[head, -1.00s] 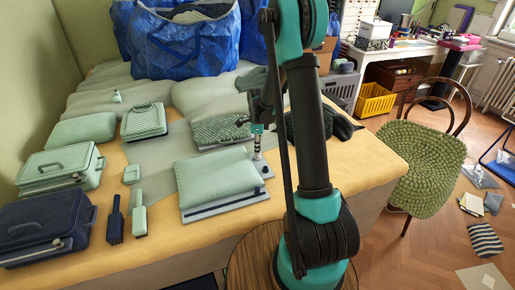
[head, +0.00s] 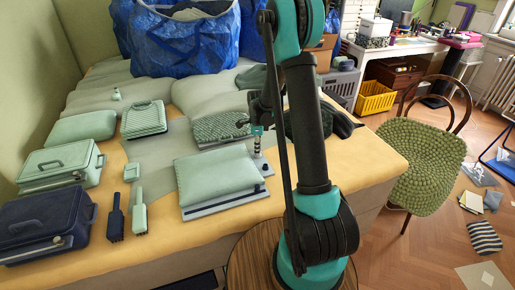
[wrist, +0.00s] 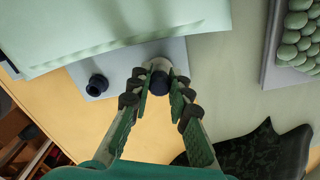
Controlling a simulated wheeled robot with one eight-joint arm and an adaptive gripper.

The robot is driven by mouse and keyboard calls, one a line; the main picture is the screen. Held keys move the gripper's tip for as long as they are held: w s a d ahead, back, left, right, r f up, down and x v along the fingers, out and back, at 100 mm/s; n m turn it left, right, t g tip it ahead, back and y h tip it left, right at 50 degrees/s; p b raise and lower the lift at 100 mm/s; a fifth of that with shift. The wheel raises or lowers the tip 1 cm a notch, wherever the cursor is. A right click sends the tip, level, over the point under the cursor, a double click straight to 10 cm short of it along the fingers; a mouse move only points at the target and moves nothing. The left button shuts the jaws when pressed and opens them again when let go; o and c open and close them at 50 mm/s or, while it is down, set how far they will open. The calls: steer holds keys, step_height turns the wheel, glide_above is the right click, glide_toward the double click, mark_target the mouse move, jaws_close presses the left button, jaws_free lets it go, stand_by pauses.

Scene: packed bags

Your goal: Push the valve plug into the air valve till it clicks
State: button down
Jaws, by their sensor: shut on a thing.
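My gripper (wrist: 160,92) is shut on the valve plug (wrist: 160,82), a dark navy round piece, in the wrist view. A pale round collar (wrist: 158,64) shows just beyond the plug; I cannot tell whether it is the air valve, or how deep the plug sits. In the head view my gripper (head: 257,130) points down over the right edge of a grey-blue board (head: 228,203) that bears a pale green cushion (head: 215,177). A short navy tube-like piece (wrist: 97,86) stands on the board, left of my gripper in the wrist view, apart from it.
A knobbly green item (head: 220,127) lies behind the cushion, and a dark cloth bag (head: 340,122) lies to the right. Blue bags (head: 185,40) stand at the back. Bare yellow sheet (head: 245,212) lies in front of the board.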

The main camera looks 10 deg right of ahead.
steer(key=shift+f, duration=0.1)
steer(key=c, duration=1.3)
jaws_free()
steer(key=shift+c, duration=0.2)
step_height(320, 180, up, 11)
steer(key=s+d+n+t, duration=0.2)
steer(key=s+n, duration=0.8)
steer(key=s, duration=0.4)
steer(key=s+d+n+t, duration=0.2)
steer(key=s+n, duration=0.8)
steer(key=s, duration=0.4)
steer(key=shift+d+r+n, duration=0.15)
steer(key=shift+r+n, duration=0.05)
steer(key=shift+n, duration=0.2)
